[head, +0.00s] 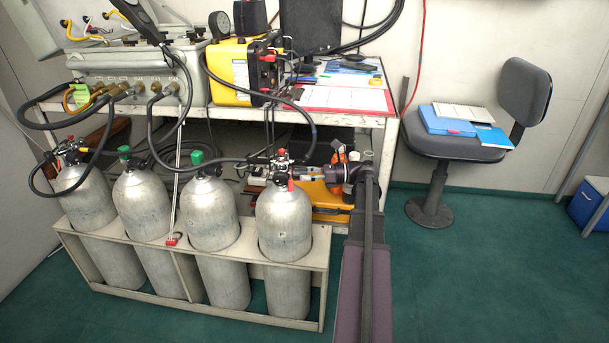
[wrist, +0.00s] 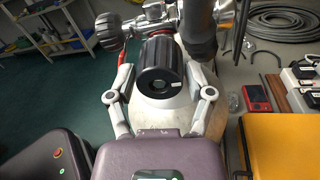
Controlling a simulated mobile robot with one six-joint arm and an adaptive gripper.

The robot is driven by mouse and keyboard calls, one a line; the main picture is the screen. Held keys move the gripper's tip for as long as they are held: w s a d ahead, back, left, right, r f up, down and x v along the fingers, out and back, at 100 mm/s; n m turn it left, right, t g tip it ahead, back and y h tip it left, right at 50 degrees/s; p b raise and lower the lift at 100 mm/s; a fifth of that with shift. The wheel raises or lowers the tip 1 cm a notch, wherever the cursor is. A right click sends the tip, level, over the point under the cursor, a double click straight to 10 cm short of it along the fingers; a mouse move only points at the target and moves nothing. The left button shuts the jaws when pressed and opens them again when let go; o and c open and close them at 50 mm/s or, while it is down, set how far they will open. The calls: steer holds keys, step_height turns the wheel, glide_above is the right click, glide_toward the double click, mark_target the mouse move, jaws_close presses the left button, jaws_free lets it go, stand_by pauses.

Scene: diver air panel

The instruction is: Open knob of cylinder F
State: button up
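Cylinder F (head: 284,222) is the grey metal bottle at the right end of the rack, upright, with a faint letter on its front. Its valve (head: 283,160) sits on top. In the wrist view its black ribbed knob (wrist: 163,68) points toward me, above the pale cylinder shoulder (wrist: 157,112). My gripper (wrist: 161,70) has one finger on each side of the knob, with narrow gaps showing, so it looks open around it. In the head view my gripper (head: 294,172) reaches the valve from the right; its fingers are small and partly hidden there.
Several other cylinders (head: 143,205) share the metal rack (head: 185,255). Black hoses (head: 305,118) loop from the panel to the valves. A table (head: 390,125) stands behind, with an orange-yellow case (head: 318,195) below it.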

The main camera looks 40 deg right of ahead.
steer(key=c, duration=0.5)
steer(key=shift+a, duration=0.2)
steer(key=shift+d, duration=0.1)
steer(key=shift+n, duration=0.3)
